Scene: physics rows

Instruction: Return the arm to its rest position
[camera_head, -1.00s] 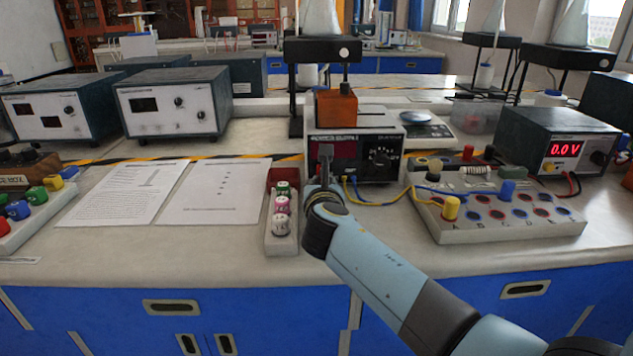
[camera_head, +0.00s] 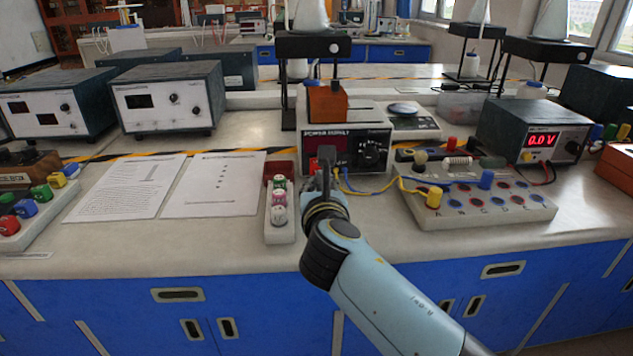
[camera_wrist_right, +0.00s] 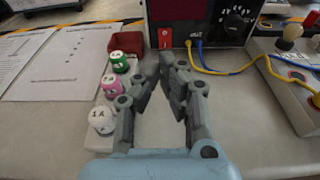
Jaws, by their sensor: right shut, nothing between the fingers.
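My right arm (camera_head: 375,290) comes in from the lower right of the head view, its light-blue link over the bench's front edge. My right gripper (camera_head: 326,168) points away from me, in front of the power supply with the red display (camera_head: 345,148). In the right wrist view the gripper's dark fingers (camera_wrist_right: 172,65) come together at their tips with nothing between them. The small rack (camera_head: 280,236) with green, pink and white weights stands just left of the gripper and appears apart from it. My left gripper is not in view.
A circuit board (camera_head: 480,208) with yellow and blue leads lies to the right. Two paper sheets (camera_head: 215,185) lie to the left, with a block of coloured plugs (camera_head: 38,220) at the far left. Bare bench top (camera_head: 170,245) shows in front of the papers.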

